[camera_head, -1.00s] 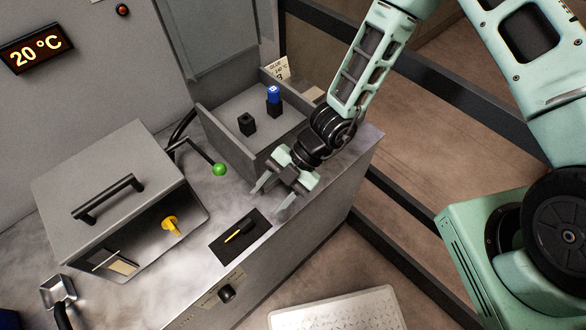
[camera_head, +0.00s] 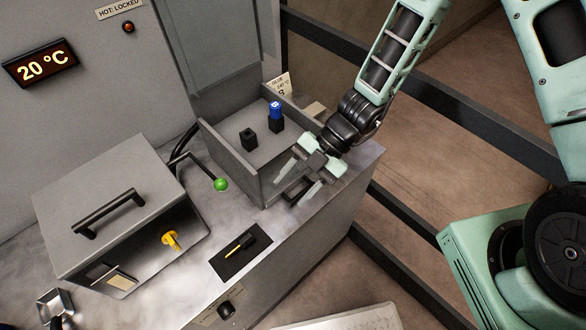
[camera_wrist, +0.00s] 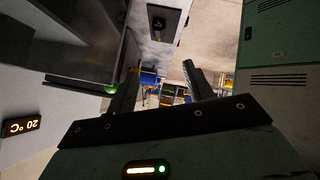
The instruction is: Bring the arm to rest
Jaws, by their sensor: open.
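My gripper (camera_head: 283,184) is open and empty, held above the right end of the grey workbench (camera_head: 190,283), in front of the low-walled grey tray (camera_head: 232,152). In the wrist view its two dark fingers (camera_wrist: 158,88) stand apart with nothing between them. My arm comes down from the upper right in the head view.
A grey box with a black handle (camera_head: 108,213) stands at left. A green-knobbed lever (camera_head: 221,184) is beside the tray. Inside the tray are a blue-topped block (camera_head: 276,112) and a black block (camera_head: 248,138).

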